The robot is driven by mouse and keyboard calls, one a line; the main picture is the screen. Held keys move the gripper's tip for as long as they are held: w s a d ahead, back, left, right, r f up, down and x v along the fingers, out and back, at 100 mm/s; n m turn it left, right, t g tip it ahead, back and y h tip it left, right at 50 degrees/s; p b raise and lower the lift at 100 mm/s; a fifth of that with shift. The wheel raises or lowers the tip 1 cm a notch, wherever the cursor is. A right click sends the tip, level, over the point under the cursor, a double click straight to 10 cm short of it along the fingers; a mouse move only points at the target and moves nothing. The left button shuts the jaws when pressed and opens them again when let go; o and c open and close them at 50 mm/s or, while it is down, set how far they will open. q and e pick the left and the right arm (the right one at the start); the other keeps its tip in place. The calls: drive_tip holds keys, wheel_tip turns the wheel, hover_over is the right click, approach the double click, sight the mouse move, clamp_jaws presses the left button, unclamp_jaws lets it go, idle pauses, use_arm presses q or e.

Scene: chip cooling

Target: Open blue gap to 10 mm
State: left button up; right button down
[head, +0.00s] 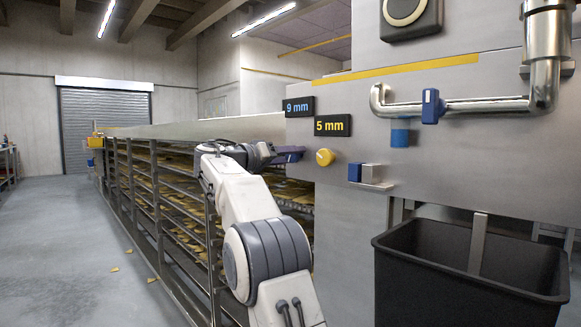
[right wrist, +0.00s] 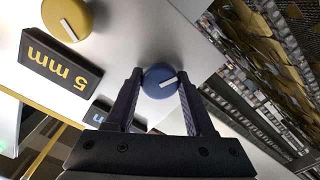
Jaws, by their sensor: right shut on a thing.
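The blue knob (right wrist: 157,84) sits on the grey panel and has a white pointer line. My right gripper (right wrist: 161,76) is shut on it, one finger on each side, in the right wrist view. In the head view my right gripper (head: 297,153) reaches the panel just below the blue readout, and it hides the knob there. The blue readout (head: 298,107) shows 9 mm. My left gripper is in neither view.
A yellow knob (head: 325,157) sits right of the gripper, under a yellow readout (head: 333,125) showing 5 mm. A small blue-and-grey block (head: 371,174) juts from the panel. A dark bin (head: 470,268) stands at lower right. Cooling racks (head: 170,190) run left, with open floor beside them.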

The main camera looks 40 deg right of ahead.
drive_tip(key=m, duration=0.1)
drive_tip(key=m+b, duration=0.1)
drive_tip(key=m, duration=0.1)
drive_tip(key=shift+f+m+b, duration=0.25)
drive_tip(key=shift+m+b, duration=0.1)
drive_tip(key=shift+m, duration=0.05)
drive_tip(key=shift+r+m+b, duration=0.1)
drive_tip(key=shift+m+b, duration=0.45)
drive_tip(key=shift+m, duration=1.15)
drive_tip(key=shift+c, duration=1.3)
unclamp_jaws()
drive_tip(key=shift+r, duration=0.1)
drive_tip(key=a, duration=1)
drive_tip(key=shift+s+a+b, duration=0.25)
drive_tip(key=shift+s+b, duration=0.1)
drive_tip(key=shift+s, duration=0.05)
